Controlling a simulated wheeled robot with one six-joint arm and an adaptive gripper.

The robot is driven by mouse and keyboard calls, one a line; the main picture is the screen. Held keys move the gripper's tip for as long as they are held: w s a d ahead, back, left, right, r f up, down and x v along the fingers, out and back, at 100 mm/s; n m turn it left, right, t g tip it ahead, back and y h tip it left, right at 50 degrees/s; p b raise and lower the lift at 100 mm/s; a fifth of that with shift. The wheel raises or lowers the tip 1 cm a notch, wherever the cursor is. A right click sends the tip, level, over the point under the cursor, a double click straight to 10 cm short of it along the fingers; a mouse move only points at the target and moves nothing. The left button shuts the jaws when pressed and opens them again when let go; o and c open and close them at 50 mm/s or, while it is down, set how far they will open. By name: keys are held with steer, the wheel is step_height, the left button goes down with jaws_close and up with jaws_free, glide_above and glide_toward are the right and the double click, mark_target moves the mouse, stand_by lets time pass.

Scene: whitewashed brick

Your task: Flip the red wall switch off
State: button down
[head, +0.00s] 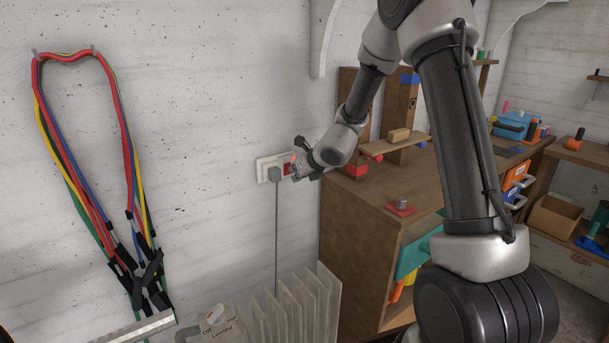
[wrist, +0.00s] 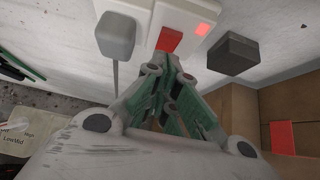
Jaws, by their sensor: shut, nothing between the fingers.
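The red wall switch (wrist: 170,39) sits in a white wall plate (head: 263,169), beside a grey plug (head: 275,175). The switch also shows in the head view (head: 288,169), partly covered by my gripper. In the head view my gripper (head: 299,170) is at the plate's right end.
A dark block (wrist: 232,53) is right of the plate. The plug's cord hangs toward a white radiator (head: 300,305) below. A wooden workbench (head: 365,215) stands close on the right. Coloured cables (head: 75,150) hang on the wall at left; the wall between is bare.

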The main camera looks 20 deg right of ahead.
steer(key=shift+w+a, duration=0.25)
steer(key=shift+w, duration=0.5)
steer(key=shift+w+a+r, duration=0.15)
steer(key=shift+w+r, duration=0.1)
steer(key=shift+w, duration=0.1)
steer(key=shift+r, duration=0.8)
steer(key=shift+s, duration=0.1)
